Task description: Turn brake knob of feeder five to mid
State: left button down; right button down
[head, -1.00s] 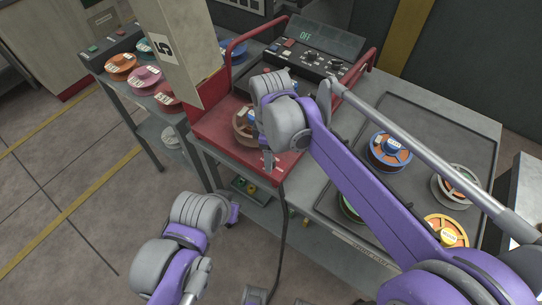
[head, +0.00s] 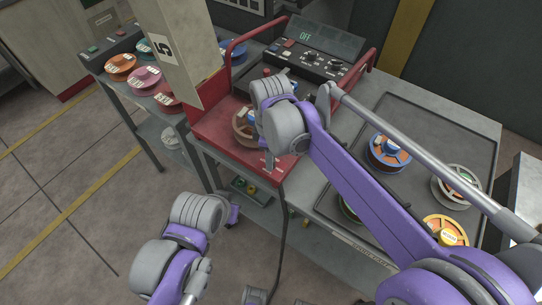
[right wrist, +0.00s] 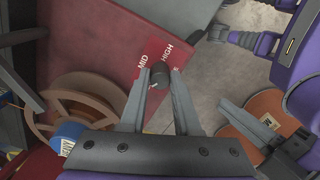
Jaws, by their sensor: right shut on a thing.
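The dark brake knob (right wrist: 157,80) shows in the right wrist view at the edge of a red plate (right wrist: 165,55) marked MID and HIGH. My right gripper (right wrist: 159,78) has its two grey fingers on either side of the knob and is shut on it. Which mark the knob points at is hard to tell. In the head view my right gripper (head: 270,163) is low at the front of the red feeder (head: 215,128), and the knob is hidden there. A panel marked 5 (head: 165,48) stands beside the feeder. My left arm is lower left; its fingers are unclear.
A brown spool (right wrist: 85,100) sits on the feeder close beside my right gripper. The feeder's control panel (head: 305,62) reads OFF. A dark tray (head: 400,120) at right holds several spools. More spools lie on the bench (head: 135,92) at left. Floor is open at lower left.

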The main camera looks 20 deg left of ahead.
jog(key=m, duration=1.1)
dwell(0.4)
jog(key=shift+m, duration=0.4)
jog(key=c, duration=0.6)
grip_release()
notch_tip(320, 180, up, 11)
jog(key=shift+f, duration=0.1)
